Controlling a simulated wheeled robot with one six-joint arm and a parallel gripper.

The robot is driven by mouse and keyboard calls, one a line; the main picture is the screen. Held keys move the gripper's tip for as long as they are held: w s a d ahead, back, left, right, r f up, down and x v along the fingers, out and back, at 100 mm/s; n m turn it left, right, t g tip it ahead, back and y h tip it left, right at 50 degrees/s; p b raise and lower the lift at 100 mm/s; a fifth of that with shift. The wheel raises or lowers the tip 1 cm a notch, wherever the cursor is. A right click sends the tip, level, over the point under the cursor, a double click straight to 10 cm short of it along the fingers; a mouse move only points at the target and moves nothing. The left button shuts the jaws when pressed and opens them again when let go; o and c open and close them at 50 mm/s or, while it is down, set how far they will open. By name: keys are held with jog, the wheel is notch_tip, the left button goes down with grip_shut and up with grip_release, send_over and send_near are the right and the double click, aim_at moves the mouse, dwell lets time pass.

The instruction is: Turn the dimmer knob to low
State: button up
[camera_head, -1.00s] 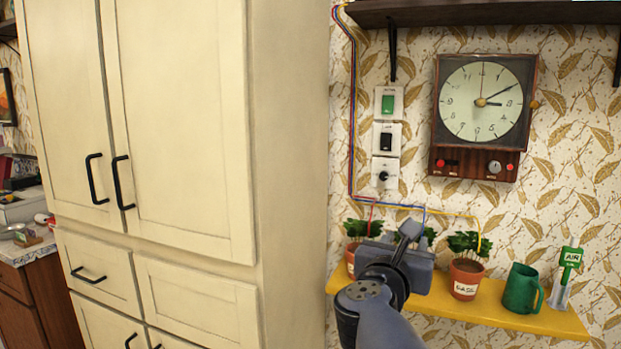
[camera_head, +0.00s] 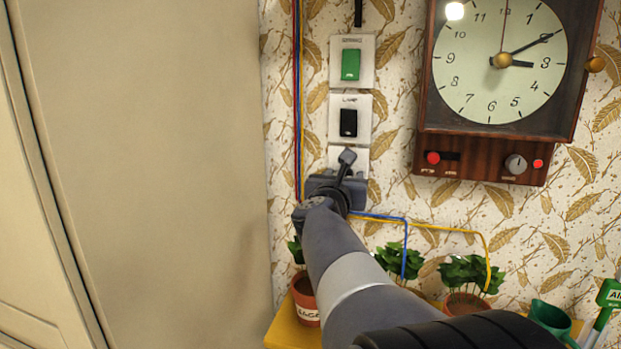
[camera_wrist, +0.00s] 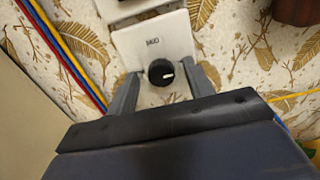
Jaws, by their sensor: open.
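The dimmer knob (camera_wrist: 161,72) is a small round black knob with a white mark pointing right. It sits on a white wall plate (camera_wrist: 140,42), the lowest of a column of three. In the wrist view the two fingers of my gripper (camera_wrist: 162,85) stand open on either side of the knob, with a gap at each side. In the head view my gripper (camera_head: 338,180) is in front of the lowest plate (camera_head: 357,157), whose knob is hidden behind it.
A green switch (camera_head: 350,64) and a black lamp switch (camera_head: 348,122) are above. A brown wall clock (camera_head: 500,80) hangs to the right. A tall cream cabinet (camera_head: 140,170) stands close on the left. Potted plants are on a yellow shelf (camera_head: 285,328) below, with coloured wires (camera_head: 298,100) alongside.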

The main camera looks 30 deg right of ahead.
jog(key=shift+c, duration=0.4)
jog(key=c, duration=0.9)
jog(key=shift+o, duration=0.2)
